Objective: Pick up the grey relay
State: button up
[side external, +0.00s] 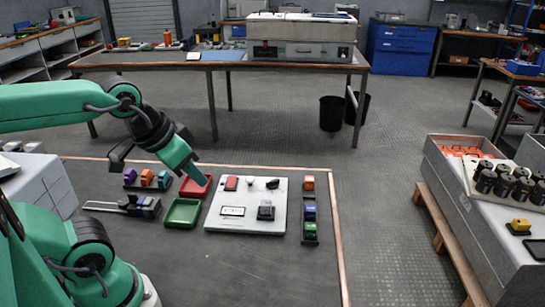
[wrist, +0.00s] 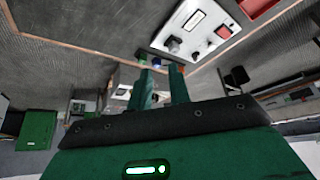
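A dark grey block (side external: 266,210), which looks like the grey relay, sits on the front right of a white panel (side external: 213,221). In the wrist view a grey block (wrist: 173,45) shows on the panel, beyond my fingertips. My gripper (side external: 199,177) is in the air above and left of the panel, near the red tray. In the wrist view my gripper (wrist: 161,72) has its two fingers apart, with nothing visible held between them. The gripper is apart from the grey block.
The panel also carries a red part (side external: 231,183), a gauge (side external: 232,211) and a black knob (side external: 272,184). A red tray (side external: 196,188) and green tray (side external: 183,213) lie left of it. Coloured blocks stand in a rack at right (side external: 310,240) and at the left. The front mat is clear.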

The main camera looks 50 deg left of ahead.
jog(key=o, duration=0.6)
jog(key=shift+o, duration=0.2)
jog(key=shift+w, duration=0.15)
jog(key=n+g, duration=0.5)
jog(key=n, duration=0.4)
send_over(267, 202)
jog(key=f, duration=1.2)
jog(key=shift+s+f, duration=0.2)
jog(key=shift+f, duration=0.2)
jog(key=shift+w+f+g, duration=0.2)
jog(key=shift+f+g, duration=0.1)
jog(key=shift+f, duration=1.45)
